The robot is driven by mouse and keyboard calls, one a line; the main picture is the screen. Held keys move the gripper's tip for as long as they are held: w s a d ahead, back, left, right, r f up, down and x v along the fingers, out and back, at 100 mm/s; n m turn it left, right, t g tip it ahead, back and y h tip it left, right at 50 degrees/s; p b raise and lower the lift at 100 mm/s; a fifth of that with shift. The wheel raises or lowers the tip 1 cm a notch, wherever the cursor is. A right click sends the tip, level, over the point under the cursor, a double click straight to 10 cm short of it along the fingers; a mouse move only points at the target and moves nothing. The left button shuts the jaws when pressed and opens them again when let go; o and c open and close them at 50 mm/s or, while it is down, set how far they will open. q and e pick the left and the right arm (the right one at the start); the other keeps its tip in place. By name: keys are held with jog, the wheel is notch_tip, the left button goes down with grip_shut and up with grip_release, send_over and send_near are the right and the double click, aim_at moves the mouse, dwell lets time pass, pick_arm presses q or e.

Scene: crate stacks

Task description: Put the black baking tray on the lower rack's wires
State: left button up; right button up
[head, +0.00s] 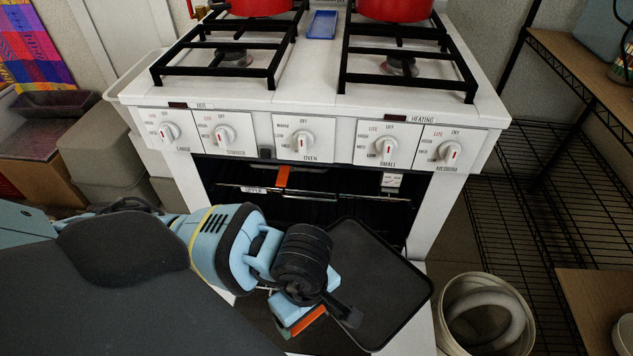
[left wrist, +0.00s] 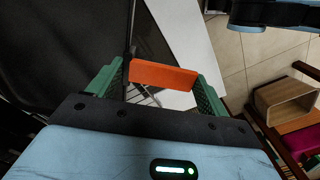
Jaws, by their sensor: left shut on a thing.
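The black baking tray (head: 378,285) is a flat dark sheet with a thin raised rim. It hangs in front of the oven, turned at an angle to it. My left gripper (head: 306,321) is shut on an orange grip piece at the tray's near left side. The left wrist view shows the orange piece (left wrist: 165,76) between the green fingers; their join to the tray is hard to make out. In the dark oven, the upper rack (head: 250,190) shows a label and an orange strip (head: 282,177). The lower rack is hidden. My right gripper is not in view.
The white stove (head: 300,110) has several knobs, black grates and red pots (head: 395,8) on top. A white bin (head: 485,312) stands close right of the tray. Black wire shelving (head: 540,190) is at the right, and grey boxes (head: 105,150) at the left.

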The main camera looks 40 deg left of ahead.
pick_arm(q)
jog(key=shift+s+f+n+b, duration=1.05)
jog(key=shift+f+n+b, duration=2.1)
jog(key=shift+f+n, duration=1.95)
jog(key=shift+m, duration=0.7)
jog(key=w+a+f, duration=0.1)
jog(key=w+a, duration=0.2)
jog(key=w+a+f+b, duration=0.1)
jog(key=w+a, duration=0.2)
jog(key=w, duration=0.1)
jog(key=w+a+b, duration=0.1)
jog(key=w+a, duration=0.2)
jog(key=shift+w+a+f, duration=0.25)
jog(key=shift+w+f, duration=0.05)
jog(key=shift+f, duration=0.1)
jog(key=shift+w+a, duration=0.35)
jog(key=shift+w, duration=0.05)
jog(key=shift+f+b, duration=0.85)
jog(key=shift+f, duration=0.95)
